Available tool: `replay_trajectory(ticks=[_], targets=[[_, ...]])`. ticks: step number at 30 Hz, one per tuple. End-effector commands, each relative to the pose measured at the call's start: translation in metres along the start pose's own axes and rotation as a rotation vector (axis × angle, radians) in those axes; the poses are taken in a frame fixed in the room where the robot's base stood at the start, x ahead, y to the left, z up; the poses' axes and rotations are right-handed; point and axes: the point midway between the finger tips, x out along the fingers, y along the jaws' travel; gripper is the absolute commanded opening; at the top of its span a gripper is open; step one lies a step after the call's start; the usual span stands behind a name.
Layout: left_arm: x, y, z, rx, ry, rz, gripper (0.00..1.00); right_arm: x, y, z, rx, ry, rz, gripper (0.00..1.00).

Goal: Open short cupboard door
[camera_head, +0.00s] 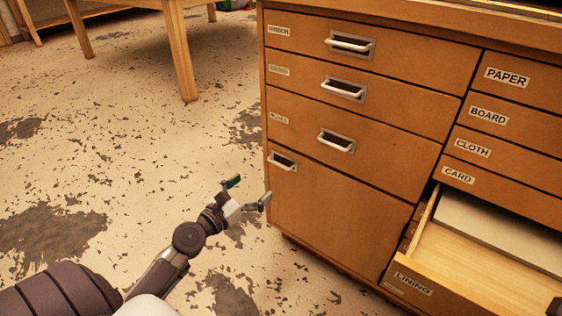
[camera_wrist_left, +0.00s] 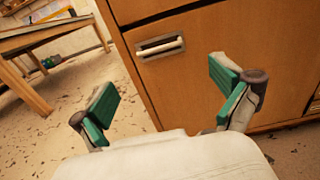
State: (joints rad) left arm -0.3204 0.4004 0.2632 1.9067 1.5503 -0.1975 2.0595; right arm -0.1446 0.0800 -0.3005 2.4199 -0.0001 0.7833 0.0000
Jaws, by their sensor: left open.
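The short cupboard door (camera_head: 335,215) is the wooden panel at the lower left of the cabinet, and it looks shut. Its handle (camera_head: 283,161) sits near its top left corner. The door also fills the right of the left wrist view (camera_wrist_left: 220,60), with the handle (camera_wrist_left: 160,46) ahead, beyond the fingers. My left gripper (camera_head: 248,194) is open and empty, just left of the cabinet's edge and below the handle, apart from it. Its two green-padded fingers (camera_wrist_left: 168,98) show wide apart in the left wrist view. My right gripper is not clearly in view.
Three shut drawers with handles (camera_head: 343,89) are stacked above the door. At the right, the lining drawer (camera_head: 480,285) stands open under several shut labelled drawers. A wooden table (camera_head: 178,50) stands at the back left. The floor left of the cabinet is clear.

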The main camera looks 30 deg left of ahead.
Motion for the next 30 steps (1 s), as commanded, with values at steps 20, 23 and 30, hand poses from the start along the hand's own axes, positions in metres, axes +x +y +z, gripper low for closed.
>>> replay_trajectory(ticks=[20,23,30], targets=[[0.11,-0.001,0.0,0.003,0.0,-0.001,1.0,-0.001,0.0,0.001,0.0,-0.003,-0.002,0.4],[0.112,-0.001,0.0,0.003,0.001,-0.002,1.0,0.0,0.0,0.002,0.0,-0.004,-0.001,0.4],[0.111,-0.001,0.0,0.003,0.001,-0.002,0.93,0.0,0.0,0.001,0.0,-0.002,0.0,0.4]])
